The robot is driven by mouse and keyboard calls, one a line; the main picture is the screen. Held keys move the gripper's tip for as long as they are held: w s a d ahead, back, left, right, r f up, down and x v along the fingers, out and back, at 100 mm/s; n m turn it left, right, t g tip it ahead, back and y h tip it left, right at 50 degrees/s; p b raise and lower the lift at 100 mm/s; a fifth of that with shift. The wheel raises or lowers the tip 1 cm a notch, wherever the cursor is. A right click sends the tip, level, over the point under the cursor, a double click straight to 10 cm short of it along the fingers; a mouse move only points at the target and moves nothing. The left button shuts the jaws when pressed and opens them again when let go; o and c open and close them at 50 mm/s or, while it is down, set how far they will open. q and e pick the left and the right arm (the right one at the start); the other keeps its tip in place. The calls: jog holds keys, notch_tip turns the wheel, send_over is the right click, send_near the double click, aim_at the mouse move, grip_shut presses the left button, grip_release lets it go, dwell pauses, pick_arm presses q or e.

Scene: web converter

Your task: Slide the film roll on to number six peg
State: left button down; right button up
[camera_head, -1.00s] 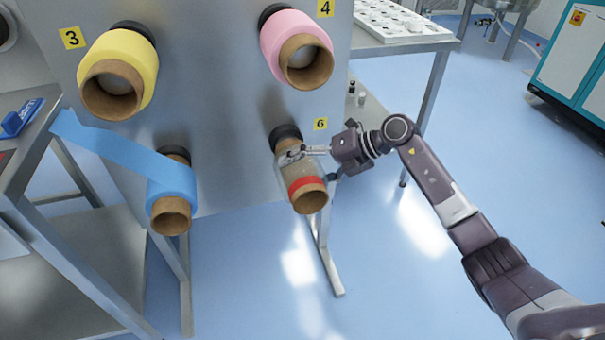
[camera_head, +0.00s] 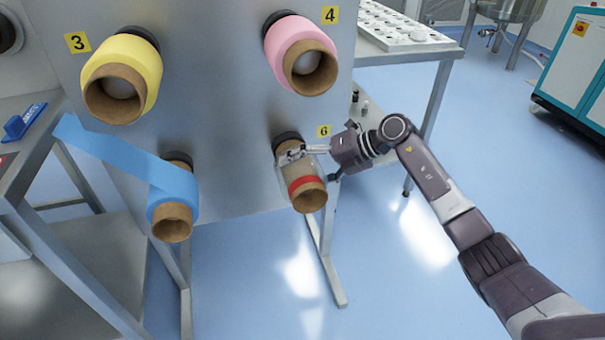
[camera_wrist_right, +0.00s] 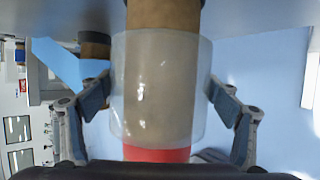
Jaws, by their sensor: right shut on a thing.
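The film roll (camera_head: 299,170) is a brown cardboard core with clear film around it and a red band near its front end. It is in line with the number six peg, whose black collar (camera_head: 287,139) shows behind it, close to the core's back end. The core hides the rest of the peg. The yellow 6 label (camera_head: 323,131) is just to the upper right. My right gripper (camera_head: 292,155) is shut on the film roll from the right. The right wrist view shows its fingers on both sides of the clear film (camera_wrist_right: 160,88). My left gripper is out of view.
A yellow roll (camera_head: 142,62), a pink roll (camera_head: 290,28) and a blue roll (camera_head: 172,190) sit on other pegs of the metal panel (camera_head: 225,110). Blue film stretches left from the blue roll. A metal table (camera_head: 425,48) stands behind at right. The floor below is open.

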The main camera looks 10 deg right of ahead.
jog(key=o, duration=1.5)
jog(key=shift+r, duration=0.1)
jog(key=shift+c, duration=0.2)
jog(key=o, duration=0.4)
jog(key=shift+c, duration=0.2)
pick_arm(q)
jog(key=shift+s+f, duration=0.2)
pick_arm(e)
jog(key=v, duration=1.2)
